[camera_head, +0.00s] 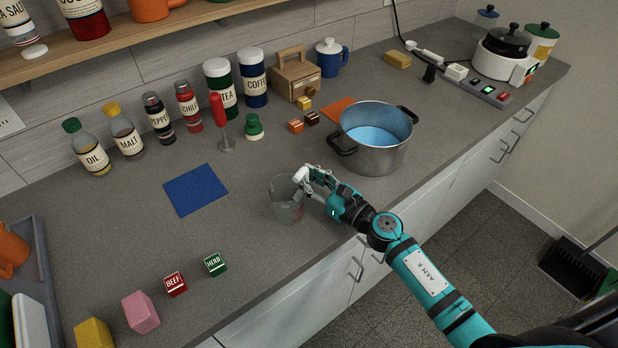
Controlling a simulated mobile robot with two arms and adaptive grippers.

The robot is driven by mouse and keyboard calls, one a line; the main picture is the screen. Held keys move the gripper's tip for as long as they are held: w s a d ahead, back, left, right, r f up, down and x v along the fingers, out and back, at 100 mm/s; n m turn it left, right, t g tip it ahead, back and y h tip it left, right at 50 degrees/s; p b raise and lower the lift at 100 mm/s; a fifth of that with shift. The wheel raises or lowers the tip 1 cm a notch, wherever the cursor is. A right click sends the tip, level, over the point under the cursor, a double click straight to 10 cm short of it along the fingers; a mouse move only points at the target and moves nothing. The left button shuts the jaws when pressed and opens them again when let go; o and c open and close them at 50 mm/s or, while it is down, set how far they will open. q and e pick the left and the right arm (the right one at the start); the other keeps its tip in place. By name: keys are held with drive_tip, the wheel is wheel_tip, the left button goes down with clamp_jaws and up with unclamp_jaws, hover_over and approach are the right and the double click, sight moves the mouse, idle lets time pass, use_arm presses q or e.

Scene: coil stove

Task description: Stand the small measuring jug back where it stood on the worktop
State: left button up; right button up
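The small measuring jug (285,205) is clear, with red marks on its side. It is upright over the front part of the grey worktop, left of the steel pot. My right gripper (300,182) comes in from the right and has its fingers closed at the jug's right side, near the rim. The fingers hide the handle side. I cannot tell whether the jug's base touches the worktop (240,250). My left gripper is not in view.
A blue mat (195,190) lies left of the jug. The steel pot (375,138) stands to the right, close to my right arm. A red-handled tool (219,115) stands behind. Herb (215,265) and beef (175,284) boxes lie front left. Worktop around the jug is clear.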

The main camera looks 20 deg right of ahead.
drive_tip(key=o, duration=0.4)
drive_tip(key=shift+r+p, duration=0.25)
drive_tip(key=shift+p, duration=0.05)
drive_tip(key=b+v, duration=0.1)
drive_tip(key=v, duration=0.2)
drive_tip(key=b+v, duration=0.2)
drive_tip(key=v, duration=0.2)
drive_tip(key=b+v, duration=0.1)
drive_tip(key=v, duration=0.2)
drive_tip(key=shift+s+d+f, duration=0.15)
drive_tip(key=shift+s+f, duration=0.1)
drive_tip(key=shift+s, duration=0.1)
drive_tip(key=shift+s+d+r+b, duration=0.2)
drive_tip(key=shift+s+d+b, duration=0.2)
drive_tip(key=shift+s, duration=0.2)
